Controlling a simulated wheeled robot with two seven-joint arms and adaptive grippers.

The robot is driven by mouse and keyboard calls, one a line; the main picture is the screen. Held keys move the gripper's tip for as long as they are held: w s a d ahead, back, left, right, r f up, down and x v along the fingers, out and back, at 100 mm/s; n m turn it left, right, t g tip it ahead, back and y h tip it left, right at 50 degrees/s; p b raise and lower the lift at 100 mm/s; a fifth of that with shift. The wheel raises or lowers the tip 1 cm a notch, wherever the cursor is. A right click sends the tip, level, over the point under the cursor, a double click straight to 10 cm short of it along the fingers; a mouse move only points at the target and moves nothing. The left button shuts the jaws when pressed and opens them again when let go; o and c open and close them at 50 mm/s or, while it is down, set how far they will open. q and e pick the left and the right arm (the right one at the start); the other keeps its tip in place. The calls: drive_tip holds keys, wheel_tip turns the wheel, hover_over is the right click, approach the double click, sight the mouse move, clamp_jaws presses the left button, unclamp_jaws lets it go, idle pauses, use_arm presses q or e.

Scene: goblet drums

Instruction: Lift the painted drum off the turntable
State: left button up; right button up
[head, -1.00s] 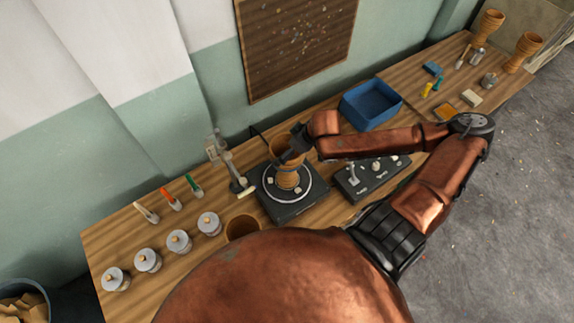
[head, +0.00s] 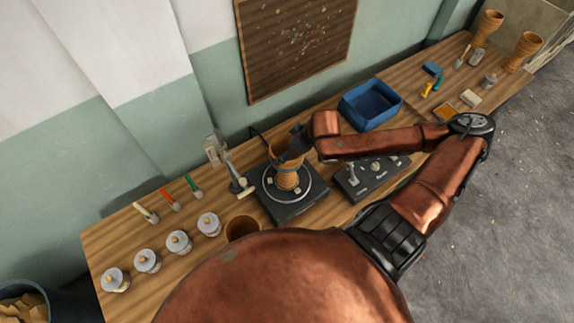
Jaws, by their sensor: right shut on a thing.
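The painted drum (head: 288,177) is a brown goblet shape with a blue-grey band near its middle. It stands upright at the centre of the turntable (head: 291,210), a dark square base with a round plate and a pale ring. My right gripper (head: 290,154) comes in from the right and is shut on the drum at its upper part; the fingertips are small and partly hidden. I cannot tell any gap between the drum's foot and the plate. My left gripper is not in view.
A roller stand (head: 228,165) stands close left of the turntable. A control box (head: 370,178) is on its right, and a blue bin (head: 370,104) behind. Several lidded jars (head: 179,242) and brushes line the left. A brown pot (head: 241,228) is in front. Two drums (head: 524,50) stand far right.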

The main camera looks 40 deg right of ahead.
drive_tip(key=shift+c, duration=1)
drive_tip(key=shift+r, duration=0.15)
